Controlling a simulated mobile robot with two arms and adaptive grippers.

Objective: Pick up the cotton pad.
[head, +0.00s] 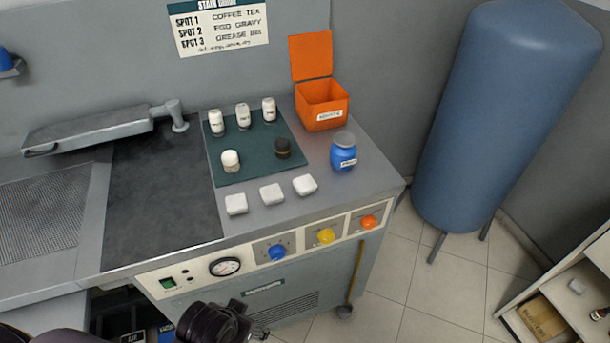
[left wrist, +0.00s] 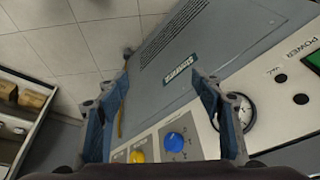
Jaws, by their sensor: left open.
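Three white cotton pads, the left one (head: 236,204), the middle one (head: 271,193) and the right one (head: 305,185), lie in a row on the grey worktop, between the green mat and the front edge. My left gripper (head: 255,330) is low in front of the machine's front panel, below and in front of the pads. In the left wrist view its two fingers (left wrist: 160,80) are spread with nothing between them, against the panel. No cotton pad shows in that view. My right gripper is in neither view.
A green mat (head: 255,135) holds several small bottles and a dark round item. A blue jar (head: 343,152) and an open orange box (head: 322,103) stand to the right. The front panel has blue (head: 277,252), yellow (head: 326,235) and orange (head: 369,221) knobs.

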